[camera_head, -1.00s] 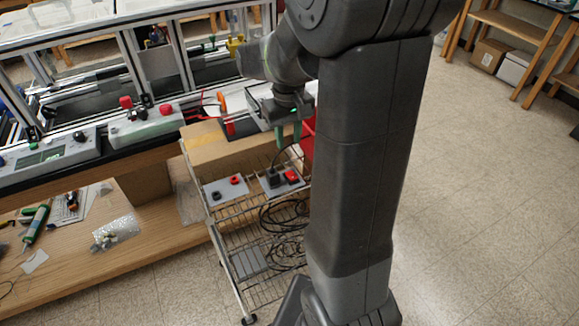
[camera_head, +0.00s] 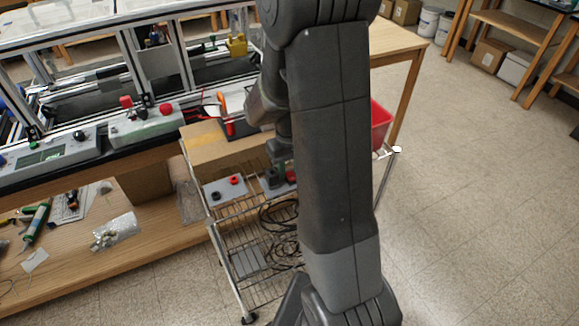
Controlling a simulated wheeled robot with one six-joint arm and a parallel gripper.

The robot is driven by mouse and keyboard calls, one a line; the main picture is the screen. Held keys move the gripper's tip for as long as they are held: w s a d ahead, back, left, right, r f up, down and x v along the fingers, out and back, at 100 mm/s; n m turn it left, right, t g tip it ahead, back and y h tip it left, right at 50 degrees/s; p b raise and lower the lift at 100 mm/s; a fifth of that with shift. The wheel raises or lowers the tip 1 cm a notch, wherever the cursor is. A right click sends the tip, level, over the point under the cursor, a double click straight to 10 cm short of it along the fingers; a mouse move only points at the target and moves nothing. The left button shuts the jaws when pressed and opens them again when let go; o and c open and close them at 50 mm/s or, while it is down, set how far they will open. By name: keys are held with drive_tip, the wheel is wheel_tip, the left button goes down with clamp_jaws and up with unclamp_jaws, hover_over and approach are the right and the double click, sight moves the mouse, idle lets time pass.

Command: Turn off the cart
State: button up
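The cart (camera_head: 226,262) is a silver wire trolley at the centre left of the head view. Two light grey plates lie on its upper part. The left plate (camera_head: 213,194) carries a red knob (camera_head: 234,180) and a black knob (camera_head: 217,194). The right plate (camera_head: 268,188) carries a red part (camera_head: 291,176), now mostly hidden behind my arm. My gripper (camera_head: 276,172) is low over the right plate, close to its controls. My arm hides part of it; contact and finger opening cannot be made out.
A cardboard box (camera_head: 205,146) and a red bin (camera_head: 381,125) are on the cart's top. Black cables (camera_head: 280,216) lie coiled on its lower shelf. A workbench with control boxes (camera_head: 147,127) stands at left.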

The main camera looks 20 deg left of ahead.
clamp_jaws()
drive_tip(key=shift+f+b, duration=0.15)
drive_tip(key=shift+b, duration=0.4)
drive_tip(key=shift+s+d+t+y+b, duration=0.15)
drive_tip(key=shift+t+y+b, duration=0.4)
drive_tip(key=shift+b, duration=0.6)
drive_tip(key=shift+d+t+y+b, duration=0.1)
drive_tip(key=shift+t+y+b, duration=0.25)
drive_tip(key=shift+b, duration=0.6)
drive_tip(key=shift+s+d+r+y+b, duration=0.1)
drive_tip(key=shift+s+r+y+b, duration=0.1)
drive_tip(key=shift+y+b, duration=0.25)
drive_tip(key=shift+w+r, duration=0.1)
